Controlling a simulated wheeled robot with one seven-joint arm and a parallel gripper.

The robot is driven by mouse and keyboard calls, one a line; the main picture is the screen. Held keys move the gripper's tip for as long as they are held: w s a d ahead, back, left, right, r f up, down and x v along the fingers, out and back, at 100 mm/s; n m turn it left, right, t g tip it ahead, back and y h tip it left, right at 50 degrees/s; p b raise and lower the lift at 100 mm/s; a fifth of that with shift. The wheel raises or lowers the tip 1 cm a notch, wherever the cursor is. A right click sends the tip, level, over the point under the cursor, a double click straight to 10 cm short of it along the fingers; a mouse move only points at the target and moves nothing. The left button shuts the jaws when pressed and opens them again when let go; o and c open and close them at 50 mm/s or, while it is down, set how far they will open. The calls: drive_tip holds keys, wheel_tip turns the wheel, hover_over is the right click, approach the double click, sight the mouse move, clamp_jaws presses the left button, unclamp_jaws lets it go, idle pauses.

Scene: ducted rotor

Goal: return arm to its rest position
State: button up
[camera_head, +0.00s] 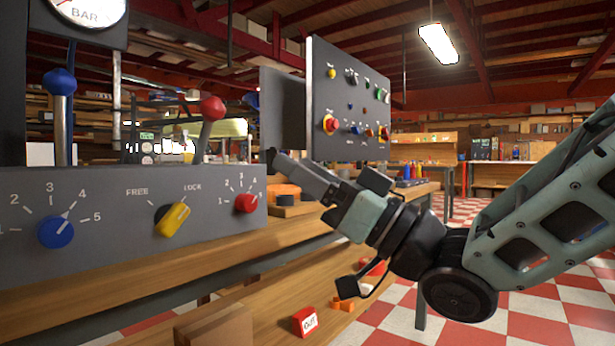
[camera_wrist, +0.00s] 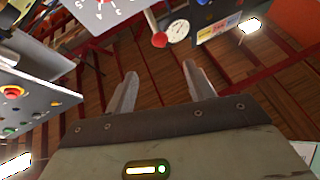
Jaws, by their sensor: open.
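My gripper (camera_head: 289,165) is raised in the middle of the head view, at the end of my grey-green arm. It points left and slightly up, past the right end of the grey control panel. In the wrist view my gripper (camera_wrist: 160,70) shows two parallel fingers spread apart with nothing between them. The fingers appear clear of everything around. The arm comes in from the right edge of the head view, and its upper part is out of frame.
The grey control panel (camera_head: 110,185) carries a blue dial (camera_head: 55,232), a yellow switch (camera_head: 173,219), a red dial (camera_head: 246,203) and two levers. An upright button panel (camera_head: 348,95) stands behind my gripper. A wooden bench (camera_head: 200,268) runs below. A red block (camera_head: 304,321) lies lower down.

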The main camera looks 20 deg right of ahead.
wheel_tip(320, 180, down, 17)
drive_tip(key=w+a+m+g+h+p, duration=0.2)
drive_tip(key=a+m+g+h+p, duration=0.3)
drive_tip(key=h, duration=0.6)
drive_tip(key=s+d+f+n+g+h+p, duration=0.1)
drive_tip(key=s+d+f+n+g+h, duration=0.2)
drive_tip(key=s+g, duration=0.5)
drive_tip(key=s+d+f+n+g+h+p, duration=0.15)
drive_tip(key=s+f+g+h, duration=0.35)
drive_tip(key=s, duration=0.7)
wheel_tip(320, 180, up, 37)
drive_tip(key=w+t+y+p, duration=0.1)
drive_tip(key=y+p, duration=0.1)
drive_tip(key=p, duration=3.5)
drive_tip(key=shift+d+t+p, duration=0.3)
drive_tip(key=shift+d+p, duration=0.05)
drive_tip(key=shift+m, duration=0.25)
